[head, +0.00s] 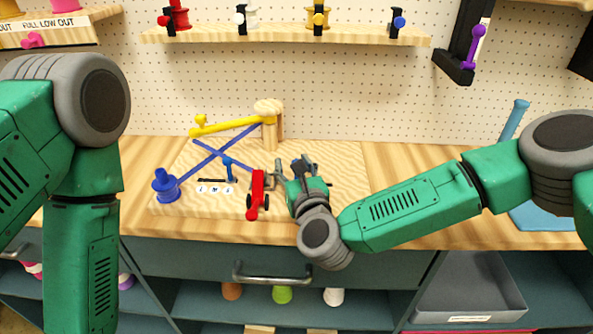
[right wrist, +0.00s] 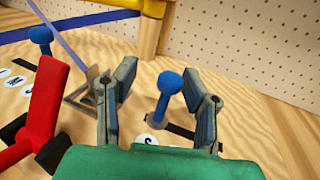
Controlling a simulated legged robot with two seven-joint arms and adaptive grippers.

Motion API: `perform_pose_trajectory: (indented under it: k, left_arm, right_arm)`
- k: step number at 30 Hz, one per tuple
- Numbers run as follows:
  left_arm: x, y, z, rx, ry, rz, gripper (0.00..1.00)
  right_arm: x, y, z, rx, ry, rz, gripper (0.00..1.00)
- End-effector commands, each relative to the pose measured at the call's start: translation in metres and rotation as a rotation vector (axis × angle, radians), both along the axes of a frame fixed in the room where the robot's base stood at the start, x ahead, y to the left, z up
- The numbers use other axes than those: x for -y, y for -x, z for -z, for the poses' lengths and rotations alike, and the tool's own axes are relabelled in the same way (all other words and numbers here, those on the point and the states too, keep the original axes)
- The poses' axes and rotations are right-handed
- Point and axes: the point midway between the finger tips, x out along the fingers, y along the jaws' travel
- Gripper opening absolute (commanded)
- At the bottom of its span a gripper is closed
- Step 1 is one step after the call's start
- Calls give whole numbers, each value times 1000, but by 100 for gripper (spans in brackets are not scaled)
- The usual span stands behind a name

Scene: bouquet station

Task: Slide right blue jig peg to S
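The right blue jig peg (right wrist: 168,94) stands upright in a dark slot in the right wrist view. My right gripper (right wrist: 160,80) is open, with one finger on either side of the peg, which is closer to the right finger. A gap shows between the peg and the left finger. A round white S label (right wrist: 147,139) lies on the board near the peg, partly hidden by the gripper. In the head view my right gripper (head: 296,168) is over the right side of the jig board and hides this peg. My left gripper is out of view.
Another blue peg (head: 228,164) stands by a slot and white letter labels (head: 216,189). A red tool (head: 258,188) lies close left of my right gripper. Crossed blue strips (head: 205,155), a yellow arm (head: 225,127) and a wooden post (head: 269,120) stand behind.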

Motion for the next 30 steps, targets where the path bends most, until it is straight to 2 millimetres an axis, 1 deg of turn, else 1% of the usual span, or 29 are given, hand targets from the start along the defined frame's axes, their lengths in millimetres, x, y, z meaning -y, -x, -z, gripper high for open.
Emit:
perform_pose_trajectory:
  k: [2,5,12,15,18,21,24,30]
  left_arm:
    - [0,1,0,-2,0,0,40]
    - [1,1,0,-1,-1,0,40]
    - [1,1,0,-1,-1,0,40]
    - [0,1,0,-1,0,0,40]
    - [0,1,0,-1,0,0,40]
    - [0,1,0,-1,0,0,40]
    - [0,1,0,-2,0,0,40]
    - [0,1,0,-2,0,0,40]
  right_arm:
    - [2,6,1,-1,-1,0,40]
    - [8,21,1,-4,-2,0,40]
    - [23,70,1,-5,-2,-2,40]
    - [27,88,1,-4,-1,-3,40]
    - [31,101,1,-3,-1,-3,40]
    - [34,109,1,-2,0,-4,40]
    - [35,113,1,-1,0,-3,40]
    - [35,113,1,-1,0,-2,40]
